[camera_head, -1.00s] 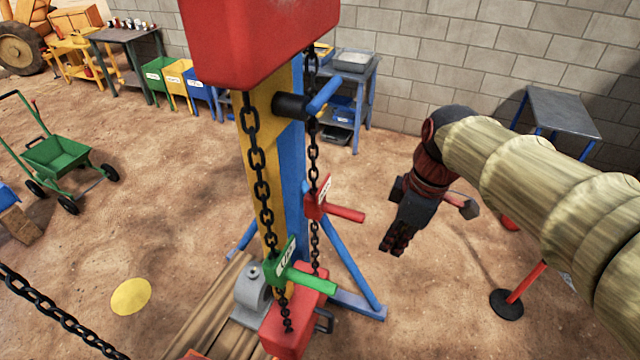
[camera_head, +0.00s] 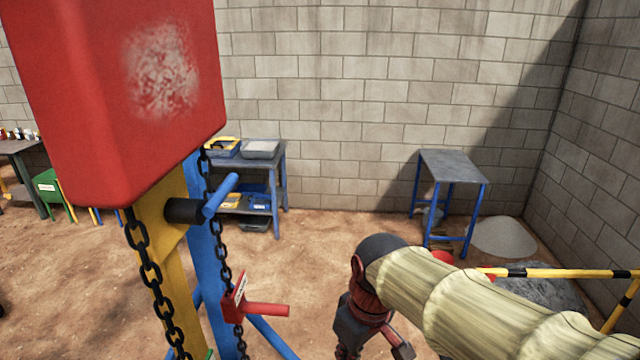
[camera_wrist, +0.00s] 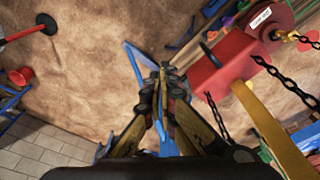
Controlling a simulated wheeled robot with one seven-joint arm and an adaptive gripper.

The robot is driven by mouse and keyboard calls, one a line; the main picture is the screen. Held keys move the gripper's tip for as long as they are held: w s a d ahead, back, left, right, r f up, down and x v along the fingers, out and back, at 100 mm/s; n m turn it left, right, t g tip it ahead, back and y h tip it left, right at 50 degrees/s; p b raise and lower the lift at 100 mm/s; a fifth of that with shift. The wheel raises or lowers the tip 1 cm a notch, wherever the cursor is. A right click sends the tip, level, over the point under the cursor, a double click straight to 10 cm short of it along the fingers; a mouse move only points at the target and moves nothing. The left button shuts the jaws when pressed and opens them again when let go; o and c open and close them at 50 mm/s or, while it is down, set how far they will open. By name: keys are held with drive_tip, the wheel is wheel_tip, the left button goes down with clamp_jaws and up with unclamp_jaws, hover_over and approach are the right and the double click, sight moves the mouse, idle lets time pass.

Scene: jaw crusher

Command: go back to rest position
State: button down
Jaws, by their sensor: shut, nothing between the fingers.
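My gripper (camera_wrist: 165,85) is shut and empty in the wrist view, its fingers together above the bare dirt floor. In the head view my gripper (camera_head: 348,350) hangs down at the bottom edge, partly cut off, to the right of the crusher frame. The frame has a yellow post (camera_head: 165,270), a blue post (camera_head: 208,260) and a large red block (camera_head: 120,90) on top. A red tagged handle (camera_head: 262,309) sticks out toward my gripper, with a gap between them.
Chains (camera_head: 148,270) hang along the posts. A grey-topped blue table (camera_head: 453,167) stands by the block wall, with a gravel pile (camera_head: 503,238) and a yellow-black barrier (camera_head: 560,273) at right. A shelf table (camera_head: 262,175) stands behind the frame. Dirt floor between is open.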

drive_tip(key=s+d+f+m+t+b, duration=0.2)
drive_tip(key=s+d+f+m+b, duration=0.2)
drive_tip(key=s+d+f+b, duration=0.1)
drive_tip(key=s+d+f+m+t+h+b, duration=0.1)
drive_tip(key=s+d+f+m+t+b, duration=0.1)
drive_tip(key=s+d+f+b, duration=0.3)
drive_tip(key=d+m+b, duration=0.1)
drive_tip(key=d+b, duration=0.1)
drive_tip(key=d, duration=0.2)
drive_tip(key=shift+s+m, duration=0.2)
drive_tip(key=shift+m, duration=0.2)
drive_tip(key=shift+a, duration=0.15)
